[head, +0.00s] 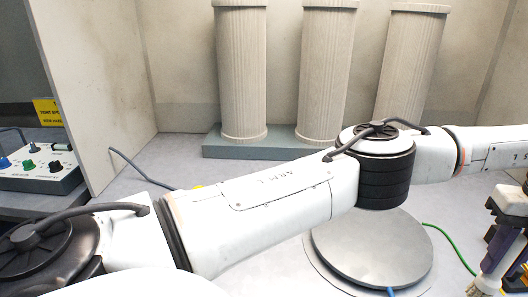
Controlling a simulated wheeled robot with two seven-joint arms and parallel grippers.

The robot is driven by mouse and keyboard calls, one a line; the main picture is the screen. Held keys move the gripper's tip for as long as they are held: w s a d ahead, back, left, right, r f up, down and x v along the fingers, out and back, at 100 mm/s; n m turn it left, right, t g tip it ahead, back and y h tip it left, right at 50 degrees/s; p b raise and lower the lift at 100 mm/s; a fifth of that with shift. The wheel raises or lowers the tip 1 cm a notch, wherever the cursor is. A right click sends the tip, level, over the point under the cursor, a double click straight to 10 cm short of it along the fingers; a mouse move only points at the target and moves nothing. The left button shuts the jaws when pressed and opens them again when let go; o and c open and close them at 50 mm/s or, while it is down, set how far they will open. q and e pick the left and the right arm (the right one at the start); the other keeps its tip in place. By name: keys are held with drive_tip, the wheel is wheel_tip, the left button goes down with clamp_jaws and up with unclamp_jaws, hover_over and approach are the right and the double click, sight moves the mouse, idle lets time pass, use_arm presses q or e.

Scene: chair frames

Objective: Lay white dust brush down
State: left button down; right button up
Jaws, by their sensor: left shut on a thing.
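The white dust brush (496,263) is at the lower right edge of the head view. It is tilted, with its pale handle up and its beige bristles pointing down. My left gripper (504,236) is shut on its handle; part of the gripper and the brush runs out of the picture. My left arm crosses the whole view from the lower left to the right. I cannot tell whether the bristles touch the grey bench top. My right gripper is not in view.
A round grey plate (372,258) lies on the bench (270,262) left of the brush. A green cable (449,243) runs between them. Several ribbed columns stand on a blue-grey base (270,149) at the back. A control box (40,172) sits beyond a partition (95,80).

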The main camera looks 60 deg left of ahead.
sight(493, 274)
use_arm(q)
drive_tip(key=shift+f, duration=0.15)
drive_tip(key=shift+f+b, duration=0.8)
drive_tip(key=shift+f, duration=1)
drive_tip(key=c, duration=1.5)
unclamp_jaws()
drive_tip(key=shift+r, duration=0.1)
wheel_tip(493, 274, up, 10)
drive_tip(key=shift+r, duration=0.1)
